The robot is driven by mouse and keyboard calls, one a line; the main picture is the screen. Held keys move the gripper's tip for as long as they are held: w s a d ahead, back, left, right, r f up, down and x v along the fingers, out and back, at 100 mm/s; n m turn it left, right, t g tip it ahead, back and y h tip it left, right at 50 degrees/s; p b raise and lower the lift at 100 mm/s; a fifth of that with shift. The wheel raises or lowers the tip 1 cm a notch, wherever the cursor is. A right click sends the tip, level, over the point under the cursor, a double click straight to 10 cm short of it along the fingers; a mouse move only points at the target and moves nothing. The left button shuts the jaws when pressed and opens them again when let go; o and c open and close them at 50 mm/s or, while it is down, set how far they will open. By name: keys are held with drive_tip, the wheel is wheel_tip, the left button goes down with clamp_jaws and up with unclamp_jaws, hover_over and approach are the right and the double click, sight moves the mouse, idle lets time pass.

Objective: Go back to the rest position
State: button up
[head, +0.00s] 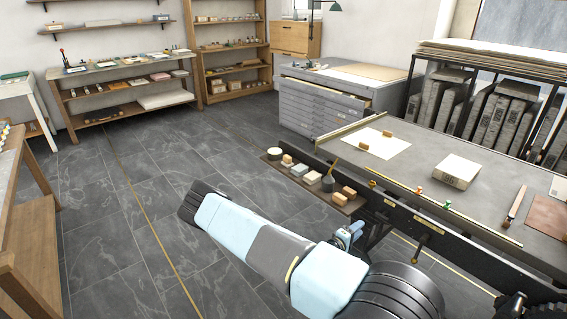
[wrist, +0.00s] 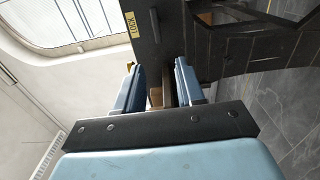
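My gripper (wrist: 160,88) shows in the wrist view with its two blue fingers apart. Nothing is clearly held between them; a dark bar and a small brown patch show through the gap, seemingly beyond the fingers. In the head view, my gripper (head: 349,237) is a small blue shape close to the front side of the press bed (head: 455,165), partly hidden behind my arm. My arm stretches from the bottom right toward the middle, with its elbow out over the floor. I cannot tell whether the gripper touches the press.
A low side shelf (head: 335,197) with blocks and tins runs along the press. On the bed lie a paper sheet (head: 372,146), a pale block (head: 457,169) and a brush (head: 515,204). A wooden table (head: 25,230) stands at left. Open floor (head: 110,200) lies between.

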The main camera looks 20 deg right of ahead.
drive_tip(key=w+a+r+m+g+y, duration=0.2)
drive_tip(key=w+a+r+m+y, duration=0.1)
drive_tip(key=a+y, duration=0.3)
drive_tip(key=w+a+r+m+g+y, duration=0.1)
drive_tip(key=w+a+r+m+y, duration=0.15)
drive_tip(key=a, duration=0.55)
drive_tip(key=a+r+m+y, duration=0.1)
drive_tip(key=a+r+y, duration=0.4)
drive_tip(key=r, duration=0.4)
drive_tip(key=a+r+y, duration=0.2)
drive_tip(key=a+r, duration=0.4)
drive_tip(key=r, duration=0.3)
drive_tip(key=s+a+r+y, duration=0.1)
drive_tip(key=s+r, duration=0.3)
drive_tip(key=r, duration=0.3)
drive_tip(key=s+a+r+n+t+y, duration=0.1)
drive_tip(key=s+a+r, duration=0.15)
drive_tip(key=r, duration=0.35)
drive_tip(key=s+a+r+y, duration=0.1)
drive_tip(key=s+r, duration=0.3)
drive_tip(key=r, duration=0.3)
drive_tip(key=s+r+h, duration=0.1)
drive_tip(key=s+r, duration=0.3)
drive_tip(key=s, duration=0.4)
drive_tip(key=s+d+r+h, duration=0.1)
drive_tip(key=s+r, duration=0.3)
drive_tip(key=s, duration=0.5)
drive_tip(key=shift+s+d+r+n+t, duration=0.3)
drive_tip(key=shift+r+n+t, duration=0.1)
drive_tip(key=shift+n, duration=0.05)
